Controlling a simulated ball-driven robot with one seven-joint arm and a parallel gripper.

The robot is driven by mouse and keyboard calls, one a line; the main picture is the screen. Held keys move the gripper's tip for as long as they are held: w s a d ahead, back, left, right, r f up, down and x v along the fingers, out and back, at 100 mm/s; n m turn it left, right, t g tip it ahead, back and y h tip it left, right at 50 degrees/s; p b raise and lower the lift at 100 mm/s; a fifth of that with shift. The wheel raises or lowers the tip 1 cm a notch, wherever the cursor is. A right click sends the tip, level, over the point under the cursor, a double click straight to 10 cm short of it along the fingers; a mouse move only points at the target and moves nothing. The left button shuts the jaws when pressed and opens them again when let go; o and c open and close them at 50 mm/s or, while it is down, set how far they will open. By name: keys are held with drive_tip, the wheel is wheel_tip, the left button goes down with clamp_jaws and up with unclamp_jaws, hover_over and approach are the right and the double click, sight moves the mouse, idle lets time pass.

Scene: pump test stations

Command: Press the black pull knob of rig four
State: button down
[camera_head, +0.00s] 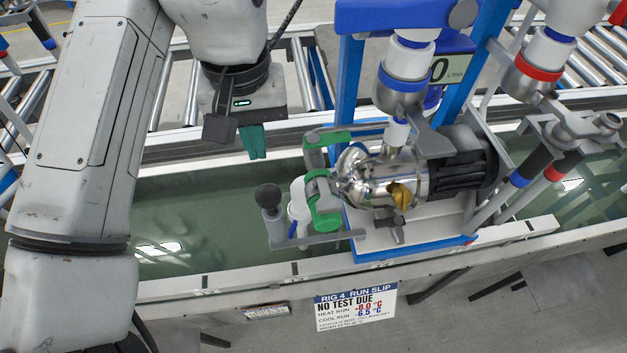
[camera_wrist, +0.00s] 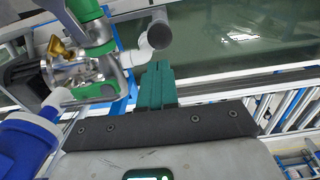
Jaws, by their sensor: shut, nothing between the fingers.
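The black pull knob (camera_head: 268,196) stands upright at the left end of rig four's grey bracket, left of a white fitting and a green clamp. In the wrist view the round dark knob (camera_wrist: 158,37) shows just beyond the fingertips. My gripper (camera_head: 256,155) has green fingers that are shut and empty. In the head view it is above the knob in the picture and a little to its left, apart from it. The fingers also show in the wrist view (camera_wrist: 158,75). The height of the fingertips over the knob is hard to tell.
The shiny pump (camera_head: 370,178) and blue frame (camera_head: 345,110) stand right of my gripper. The green clamp (camera_head: 325,205) is close to the knob. A run slip (camera_head: 356,307) marked "RIG 4" hangs in front. The green trough floor (camera_head: 200,205) left of the knob is clear.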

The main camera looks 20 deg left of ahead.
sight(267, 192)
drive_tip(key=shift+w+a+f+b, duration=0.1)
drive_tip(key=shift+f+b, duration=0.2)
drive_tip(key=shift+b, duration=0.55)
drive_tip(key=shift+r, duration=0.25)
wheel_tip(267, 192, down, 10)
drive_tip(key=shift+f+p, duration=0.1)
drive_tip(key=shift+p, duration=0.3)
drive_tip(key=shift+f, duration=2.05)
drive_tip(key=shift+f+b, duration=0.1)
drive_tip(key=shift+b, duration=0.2)
